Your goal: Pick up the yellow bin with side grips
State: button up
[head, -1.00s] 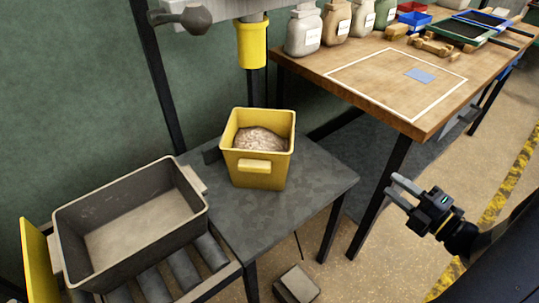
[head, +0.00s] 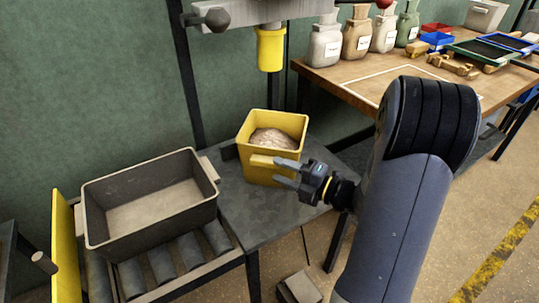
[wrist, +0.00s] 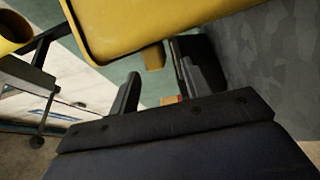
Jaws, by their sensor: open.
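The yellow bin (head: 258,172) stands upright on the grey table, with a pale, grainy heap (head: 272,139) inside. A block-like side grip (head: 262,160) sticks out from its front wall. My gripper (head: 277,172) is open at the front right of the bin, its fingers pointing left near that grip and partly overlapping it in the head view. In the wrist view the bin (wrist: 115,25) fills the top, and a yellow grip (wrist: 153,56) shows beyond the gap between my open fingers (wrist: 160,85). Nothing is held. Contact with the bin cannot be told.
An empty grey crate (head: 150,228) sits on rollers at the left. A yellow spout (head: 270,48) hangs above and behind the bin. The grey table (head: 240,213) is bare in front.

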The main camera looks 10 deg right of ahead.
aim_at(275, 166)
jog(key=shift+b+x, duration=0.35)
jog(key=shift+x, duration=2.35)
jog(key=shift+w+d+r, duration=0.1)
jog(key=shift+d, duration=0.05)
jog(key=shift+c, duration=0.4)
grip_shut()
jog(key=shift+r, duration=0.15)
